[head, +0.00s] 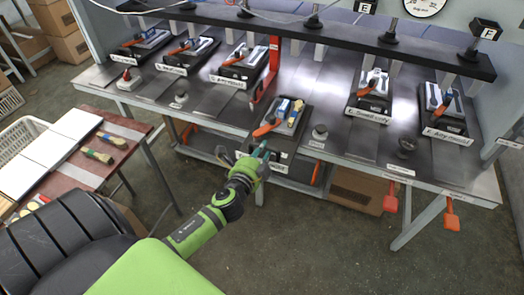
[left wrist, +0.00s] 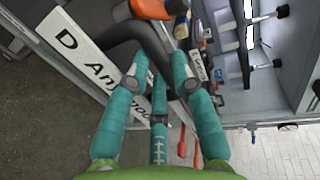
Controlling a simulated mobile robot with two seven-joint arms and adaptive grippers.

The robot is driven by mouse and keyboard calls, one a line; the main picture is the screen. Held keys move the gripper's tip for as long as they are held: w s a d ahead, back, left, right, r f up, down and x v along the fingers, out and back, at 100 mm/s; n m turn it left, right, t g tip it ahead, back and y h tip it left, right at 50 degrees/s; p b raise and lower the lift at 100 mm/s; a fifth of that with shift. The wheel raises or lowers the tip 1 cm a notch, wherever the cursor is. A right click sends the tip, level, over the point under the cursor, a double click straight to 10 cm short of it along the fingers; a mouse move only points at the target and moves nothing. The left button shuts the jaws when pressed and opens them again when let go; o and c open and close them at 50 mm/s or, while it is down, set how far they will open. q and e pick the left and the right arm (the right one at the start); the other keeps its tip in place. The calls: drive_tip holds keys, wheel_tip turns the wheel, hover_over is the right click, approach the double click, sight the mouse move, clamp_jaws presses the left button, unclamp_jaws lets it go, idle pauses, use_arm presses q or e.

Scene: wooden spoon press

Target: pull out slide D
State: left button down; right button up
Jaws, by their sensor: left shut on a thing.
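Slide D (head: 284,141) is a dark tray at the front middle of the metal bench in the head view, farther forward than the other slides. It carries an orange-handled tool (head: 268,126) and blue and yellow pieces. My left gripper (head: 262,156), with teal fingers, is at the slide's front. In the left wrist view the gripper (left wrist: 161,72) is shut around its black curved handle (left wrist: 128,35). My right gripper is not in view.
Several other labelled slides stand farther back under a dark rail (head: 330,32). A red upright lever (head: 268,68) stands behind slide D. A side table (head: 122,128) with wooden-handled brushes is at left. Cardboard boxes (head: 360,190) lie under the bench. The floor in front is clear.

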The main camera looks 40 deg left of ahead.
use_arm(q)
drive_tip(key=shift+s+f, duration=0.15)
drive_tip(key=shift+f, duration=0.1)
drive_tip(key=c, duration=1.3)
unclamp_jaws()
drive_tip(key=shift+s+r, duration=0.2)
drive_tip(key=shift+r, duration=0.05)
drive_tip(key=v, duration=1.2)
drive_tip(key=shift+s, duration=0.1)
drive_tip(key=s+d+f+n+g+h, duration=0.1)
drive_tip(key=s+d+f+n+g, duration=0.25)
drive_tip(key=f, duration=1.15)
drive_tip(key=s+d+f+n+g+h, duration=0.1)
drive_tip(key=s+f+n+g+h, duration=0.2)
drive_tip(key=s+f, duration=0.85)
drive_tip(key=s+d+f+n+g, duration=0.1)
drive_tip(key=s+f+n+g, duration=0.1)
drive_tip(key=s+f, duration=0.3)
drive_tip(key=s+d+f+n+g, duration=0.1)
drive_tip(key=s+f+n+g, duration=0.1)
drive_tip(key=s+f, duration=0.3)
drive_tip(key=s+d+f+n+g+b, duration=0.1)
drive_tip(key=s+f+g, duration=0.3)
drive_tip(key=f, duration=0.4)
drive_tip(key=shift+s+f+n, duration=0.3)
drive_tip(key=shift+s+n, duration=0.35)
drive_tip(key=shift+s, duration=0.25)
